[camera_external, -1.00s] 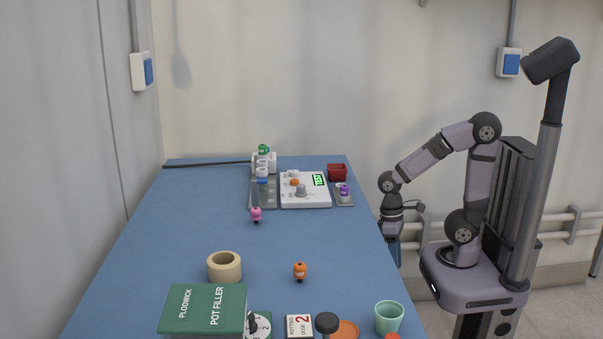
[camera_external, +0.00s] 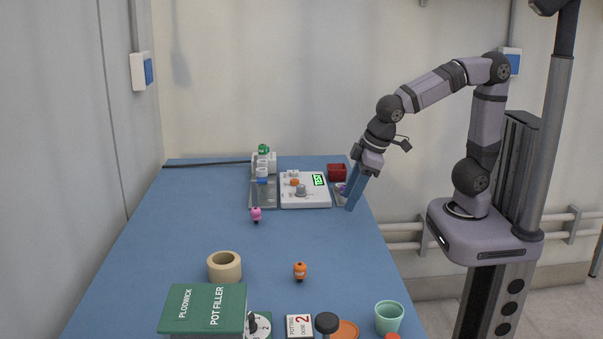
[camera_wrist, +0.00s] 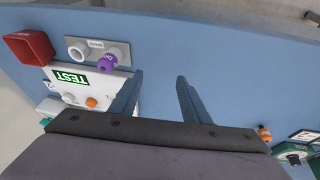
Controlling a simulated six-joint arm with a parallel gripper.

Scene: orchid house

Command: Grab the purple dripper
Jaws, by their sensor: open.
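The purple dripper (camera_wrist: 107,64) stands in a small grey holder plate (camera_wrist: 122,48) in the wrist view, with a white ring-shaped socket beside it. My gripper (camera_external: 350,208) hangs tilted over the table's right edge, close beside the holder. In the wrist view the two blue fingers of my gripper (camera_wrist: 160,85) are apart with only blue table between them. The dripper lies left of the fingers there, outside the gap.
A white device with a green TEST display (camera_external: 305,188) and a red box (camera_external: 337,172) stand close to the holder. A pink dripper (camera_external: 256,214) and an orange one (camera_external: 300,270) stand apart. A tape roll (camera_external: 225,267) and green book (camera_external: 203,309) are nearer. The mid-right table is clear.

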